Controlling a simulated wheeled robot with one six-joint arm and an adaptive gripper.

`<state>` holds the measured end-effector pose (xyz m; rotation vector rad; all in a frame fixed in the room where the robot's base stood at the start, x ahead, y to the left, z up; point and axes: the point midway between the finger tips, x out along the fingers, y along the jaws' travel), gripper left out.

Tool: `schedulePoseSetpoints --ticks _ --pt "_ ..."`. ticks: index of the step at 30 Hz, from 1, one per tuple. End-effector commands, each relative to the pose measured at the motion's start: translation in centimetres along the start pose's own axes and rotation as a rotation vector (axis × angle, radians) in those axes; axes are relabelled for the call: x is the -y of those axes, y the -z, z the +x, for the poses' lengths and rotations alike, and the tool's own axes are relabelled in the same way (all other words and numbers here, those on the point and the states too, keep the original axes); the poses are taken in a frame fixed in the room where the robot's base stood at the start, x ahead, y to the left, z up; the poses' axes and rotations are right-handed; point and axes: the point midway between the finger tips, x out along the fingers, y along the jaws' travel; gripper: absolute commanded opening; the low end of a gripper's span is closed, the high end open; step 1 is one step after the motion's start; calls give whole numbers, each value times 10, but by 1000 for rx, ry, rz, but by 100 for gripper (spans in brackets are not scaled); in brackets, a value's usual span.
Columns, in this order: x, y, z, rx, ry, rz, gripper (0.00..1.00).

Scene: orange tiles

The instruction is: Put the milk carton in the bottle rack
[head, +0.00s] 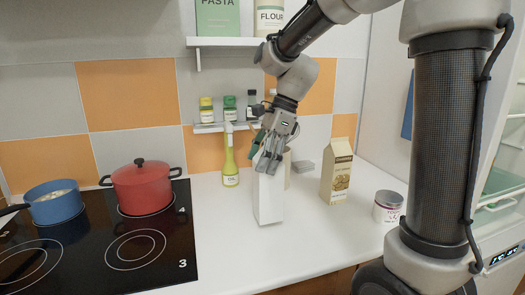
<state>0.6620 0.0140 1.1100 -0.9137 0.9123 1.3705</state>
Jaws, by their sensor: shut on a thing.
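A plain white carton (268,200), likely the milk carton, stands upright on or just above the white counter, in the middle of the head view. My gripper (268,167) comes down from above and is shut on its top. The fingers cover the upper part of the carton. A small green part shows beside the fingers; I cannot tell what it belongs to. I cannot make out a bottle rack for certain. Greenish shelving (499,181) shows at the right edge, partly hidden by my arm.
An oil bottle (230,176) stands left of the carton. A tan food carton (337,172) and a tin (388,207) stand to its right. A red pot (145,187) and a blue pot (54,203) are on the hob (95,262). The front counter is clear.

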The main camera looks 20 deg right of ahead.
Motion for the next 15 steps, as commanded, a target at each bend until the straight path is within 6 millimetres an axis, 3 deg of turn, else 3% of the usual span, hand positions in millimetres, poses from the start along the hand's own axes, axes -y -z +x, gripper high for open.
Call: schedulePoseSetpoints --ticks 5,15 --pt "0 8 19 1 0 0 0" --pt "0 9 21 1 1 0 0"
